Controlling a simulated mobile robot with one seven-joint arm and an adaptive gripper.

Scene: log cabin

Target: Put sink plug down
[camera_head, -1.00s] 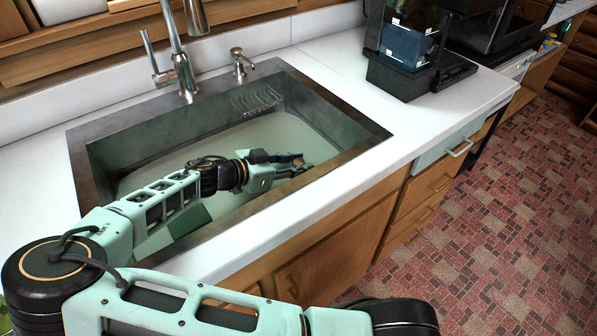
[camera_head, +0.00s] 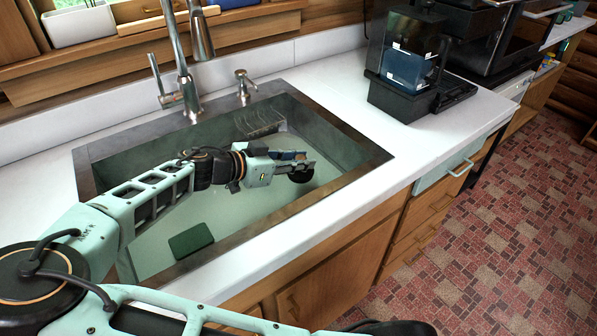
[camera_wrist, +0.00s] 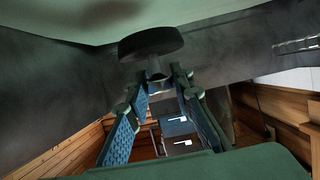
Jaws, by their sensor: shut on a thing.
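The sink plug is a dark round disc with a short stem. In the wrist view the sink plug (camera_wrist: 151,42) sits at the fingertips, its stem between the two blue-padded fingers. My gripper (camera_wrist: 160,82) is shut on that stem. In the head view my gripper (camera_head: 302,165) is over the right part of the sink, and the plug (camera_head: 301,174) shows dark at its tips. The sink (camera_head: 352,165) is a grey metal basin with a pale bottom. I cannot tell how high the plug is above the bottom.
A dark green sponge-like block (camera_head: 191,241) lies in the sink's front left. A tall faucet (camera_head: 187,75) and a soap dispenser (camera_head: 243,88) stand behind the basin. A black coffee machine (camera_head: 405,75) stands on the counter at right. The white counter (camera_head: 345,90) between is clear.

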